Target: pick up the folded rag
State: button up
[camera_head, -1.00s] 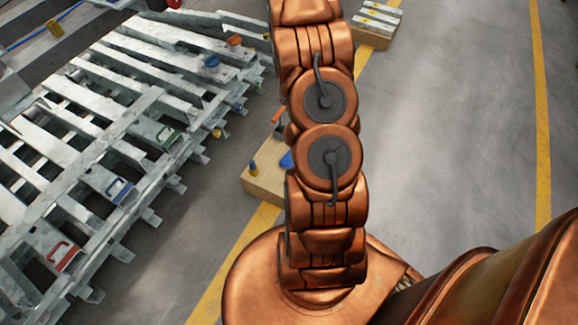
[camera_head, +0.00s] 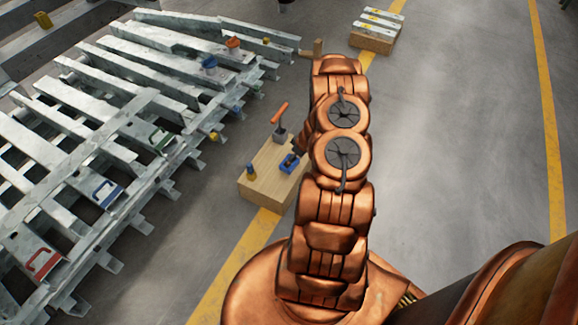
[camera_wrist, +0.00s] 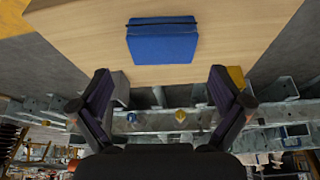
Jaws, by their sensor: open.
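The folded rag is a flat blue rectangle (camera_wrist: 163,41) with a dark band along one edge. It lies on the pale wooden block (camera_wrist: 75,50) in the wrist view. In the head view the rag (camera_head: 289,163) is on top of the same block (camera_head: 262,190), close to my arm and partly covered by something dark. My gripper (camera_wrist: 160,80) is open, with its two dark fingers spread wide and nothing between them. The rag lies ahead of the fingertips in the wrist view, apparently apart from them. In the head view my arm mostly hides the gripper.
A galvanized metal frame (camera_head: 120,130) with coloured clamps fills the left. Another wooden block (camera_head: 372,40) with metal bars stands far back. Floor at right is clear.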

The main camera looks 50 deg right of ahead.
aim_at(282, 168)
jog(key=b+x, duration=0.1)
jog(key=x, duration=0.1)
jog(key=b+x, duration=0.1)
jog(key=x, duration=0.2)
jog(key=shift+s+a+f, duration=0.2)
jog(key=shift+a+f, duration=0.05)
jog(key=shift+w+f, duration=0.2)
jog(key=shift+f, duration=0.05)
jog(key=c, duration=0.8)
jog(key=shift+r, duration=0.15)
